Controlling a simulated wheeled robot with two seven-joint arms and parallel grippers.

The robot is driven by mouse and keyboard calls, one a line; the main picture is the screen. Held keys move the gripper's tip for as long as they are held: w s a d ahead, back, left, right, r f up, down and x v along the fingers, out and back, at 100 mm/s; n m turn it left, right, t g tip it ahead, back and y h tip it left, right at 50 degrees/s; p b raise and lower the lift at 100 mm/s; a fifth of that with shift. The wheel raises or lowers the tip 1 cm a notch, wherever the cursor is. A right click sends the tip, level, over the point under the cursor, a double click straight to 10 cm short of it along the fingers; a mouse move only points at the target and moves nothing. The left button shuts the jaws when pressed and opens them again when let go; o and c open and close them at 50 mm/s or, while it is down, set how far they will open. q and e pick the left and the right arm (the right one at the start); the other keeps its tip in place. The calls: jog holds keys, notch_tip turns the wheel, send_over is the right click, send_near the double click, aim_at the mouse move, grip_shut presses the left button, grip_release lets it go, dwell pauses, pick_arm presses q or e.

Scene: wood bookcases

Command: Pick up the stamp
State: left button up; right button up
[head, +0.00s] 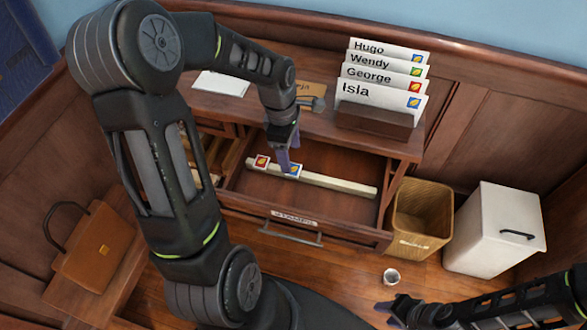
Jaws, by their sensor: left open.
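Two stamps sit on a pale strip (330,182) inside the open drawer (300,205), which has a label on its front. The red stamp (262,161) is at the strip's left end. The blue stamp (292,171) is just to its right. My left gripper (284,166) reaches down into the drawer, open, with its fingers at the blue stamp's left edge. Whether they touch it I cannot tell. My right gripper (386,311) is low at the bottom right, away from the drawer.
A holder (374,121) with named envelopes stands on the desk above the drawer. A wicker basket (421,215) and a white bin (496,230) stand to the right. A brown briefcase (100,250) is at the left.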

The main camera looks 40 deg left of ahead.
aim_at(293, 169)
pick_arm(q)
jog(key=f, duration=0.4)
jog(key=shift+d+f, duration=0.3)
jog(key=shift+d, duration=0.05)
jog(key=shift+c, duration=0.4)
grip_shut()
dwell(0.4)
